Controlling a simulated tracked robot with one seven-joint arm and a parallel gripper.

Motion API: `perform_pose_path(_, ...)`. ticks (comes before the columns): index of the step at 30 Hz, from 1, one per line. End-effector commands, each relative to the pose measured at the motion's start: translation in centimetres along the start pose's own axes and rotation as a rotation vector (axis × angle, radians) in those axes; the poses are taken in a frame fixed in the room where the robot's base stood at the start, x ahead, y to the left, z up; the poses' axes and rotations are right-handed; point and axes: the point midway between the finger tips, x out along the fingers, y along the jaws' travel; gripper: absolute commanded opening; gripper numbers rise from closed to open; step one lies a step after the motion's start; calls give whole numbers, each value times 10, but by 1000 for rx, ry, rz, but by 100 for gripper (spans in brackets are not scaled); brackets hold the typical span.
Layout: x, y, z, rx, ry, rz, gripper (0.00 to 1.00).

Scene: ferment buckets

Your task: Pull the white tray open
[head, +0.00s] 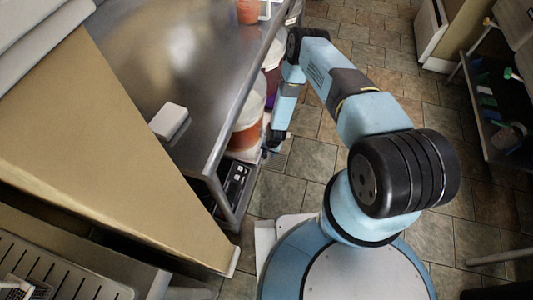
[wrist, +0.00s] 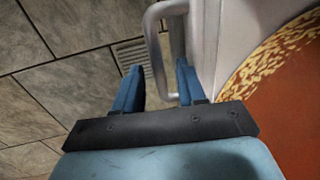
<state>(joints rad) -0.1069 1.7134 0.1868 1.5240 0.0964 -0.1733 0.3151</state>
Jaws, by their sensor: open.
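The white tray (wrist: 207,45) shows as a pale edge running up the wrist view. A grey bar handle (wrist: 156,52) stands out from its left side. My gripper (wrist: 158,80) is open, with one blue finger on each side of the handle's long bar. I cannot tell whether either finger touches it. In the head view my gripper (head: 271,148) is low beside the steel table's right side, and the handle cannot be made out there. A bucket with orange-red contents (wrist: 292,95) is right of the tray edge; a similar bucket (head: 247,128) shows under the table.
The steel table (head: 165,55) overhangs the buckets on the lower shelf. A black device (head: 236,182) sits on that shelf, nearer to me. A small white box (head: 169,121) lies on the tabletop. The tiled floor (head: 300,160) right of the table is clear around my gripper.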

Motion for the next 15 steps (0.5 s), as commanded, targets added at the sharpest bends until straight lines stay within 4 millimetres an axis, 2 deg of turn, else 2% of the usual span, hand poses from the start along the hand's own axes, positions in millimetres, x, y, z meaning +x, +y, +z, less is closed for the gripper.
perform_pose_path(6, 0, 0, 0, 0, 0, 0, 40)
perform_pose_path(15, 0, 0, 0, -1, 0, 0, 11)
